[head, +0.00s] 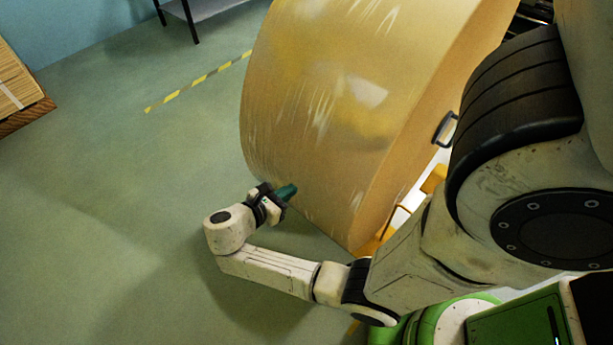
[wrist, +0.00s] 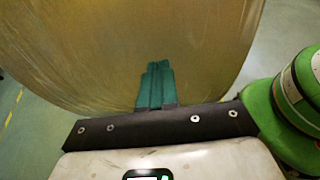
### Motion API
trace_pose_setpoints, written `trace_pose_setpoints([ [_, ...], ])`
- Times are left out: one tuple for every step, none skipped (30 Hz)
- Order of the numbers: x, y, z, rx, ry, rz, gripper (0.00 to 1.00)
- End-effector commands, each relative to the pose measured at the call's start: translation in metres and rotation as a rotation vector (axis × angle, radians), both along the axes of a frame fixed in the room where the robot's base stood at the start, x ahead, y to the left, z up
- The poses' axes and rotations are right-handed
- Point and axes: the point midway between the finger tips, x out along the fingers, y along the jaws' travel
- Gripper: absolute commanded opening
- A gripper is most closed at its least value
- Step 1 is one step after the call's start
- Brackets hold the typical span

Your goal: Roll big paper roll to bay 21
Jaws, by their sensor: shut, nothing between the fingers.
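The big paper roll (head: 330,100) is a large brown kraft cylinder with a shiny, wrapped-looking surface. It stands on the floor, right of the middle in the head view. It also fills the upper part of the wrist view (wrist: 100,60). My gripper (head: 287,192) is at the lower left of the roll's curved side, low near the floor. Its green fingers (wrist: 155,82) are closed together with nothing between them and point at the roll. I cannot tell whether the fingertips touch it. No bay number shows in either view.
Flat cartons (head: 18,85) on a pallet stand at the far left. A dark-legged table (head: 190,15) is at the back. The green floor (head: 110,190) left of the roll is clear.

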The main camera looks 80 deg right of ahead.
Motion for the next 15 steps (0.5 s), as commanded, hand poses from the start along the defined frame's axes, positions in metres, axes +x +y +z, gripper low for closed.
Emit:
trace_pose_setpoints([
  [-0.007,-0.008,-0.003,0.001,0.003,-0.004,0.0],
  [-0.01,-0.013,-0.005,0.001,0.003,-0.006,0.0],
  [-0.013,-0.019,-0.008,0.0,0.002,-0.005,0.0],
  [-0.016,-0.024,-0.01,0.0,0.002,-0.004,0.0],
  [-0.019,-0.028,-0.012,0.0,0.002,-0.005,0.0],
  [-0.022,-0.034,-0.013,0.001,0.002,-0.005,0.0],
  [-0.025,-0.038,-0.012,0.0,0.001,-0.005,0.0],
  [-0.027,-0.042,-0.012,0.0,0.0,-0.004,0.0],
  [-0.03,-0.046,-0.012,0.0,0.0,-0.004,0.0],
  [-0.031,-0.049,-0.013,0.0,0.0,-0.002,0.0],
  [-0.033,-0.052,-0.013,0.0,0.0,-0.002,0.0],
  [-0.035,-0.055,-0.014,0.0,0.0,-0.003,0.0],
  [-0.036,-0.057,-0.014,0.001,0.0,-0.003,0.0],
  [-0.037,-0.059,-0.015,0.001,-0.001,-0.002,0.0],
  [-0.038,-0.061,-0.015,0.001,-0.001,-0.002,0.0],
])
